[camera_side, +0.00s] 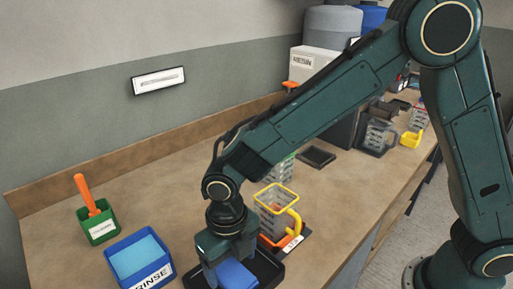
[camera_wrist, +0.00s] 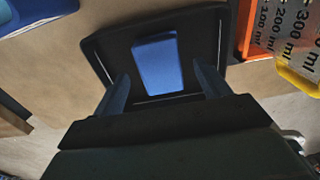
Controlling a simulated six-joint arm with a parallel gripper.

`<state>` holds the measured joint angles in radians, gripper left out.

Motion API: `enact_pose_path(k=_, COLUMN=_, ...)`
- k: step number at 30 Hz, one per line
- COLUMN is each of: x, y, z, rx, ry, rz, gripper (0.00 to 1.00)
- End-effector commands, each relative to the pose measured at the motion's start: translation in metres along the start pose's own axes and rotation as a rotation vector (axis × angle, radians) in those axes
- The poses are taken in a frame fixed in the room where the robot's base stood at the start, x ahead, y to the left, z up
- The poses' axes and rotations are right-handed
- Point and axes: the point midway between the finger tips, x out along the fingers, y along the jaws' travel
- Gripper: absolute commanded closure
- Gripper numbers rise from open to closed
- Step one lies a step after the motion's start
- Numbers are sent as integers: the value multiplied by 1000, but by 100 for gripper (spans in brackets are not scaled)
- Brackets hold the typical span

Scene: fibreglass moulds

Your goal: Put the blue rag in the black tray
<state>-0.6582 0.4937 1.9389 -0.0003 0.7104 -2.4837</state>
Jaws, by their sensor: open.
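The blue rag (camera_wrist: 156,62) lies inside the black tray (camera_wrist: 96,46), as the wrist view shows. In the side view the blue rag (camera_side: 236,275) shows below my gripper (camera_side: 232,266), over the black tray (camera_side: 268,265). In the wrist view the two fingers of my gripper (camera_wrist: 160,82) stand apart, one on each side of the rag, with gaps between them and the cloth. My gripper is open and above the tray. The near part of the tray is hidden by my gripper in the wrist view.
A blue bin labelled RINSE (camera_side: 150,274) stands left of the tray. A green box (camera_side: 98,226) with an orange-handled tool is behind it. The bench's left back is clear.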

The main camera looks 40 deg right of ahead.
Motion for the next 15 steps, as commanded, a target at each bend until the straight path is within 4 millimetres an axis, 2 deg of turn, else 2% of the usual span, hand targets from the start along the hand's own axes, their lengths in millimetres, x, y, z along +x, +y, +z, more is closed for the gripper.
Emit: enact_pose_path(k=15, x=-81, y=0, z=1, rx=0, ry=-4, rz=3, gripper=25)
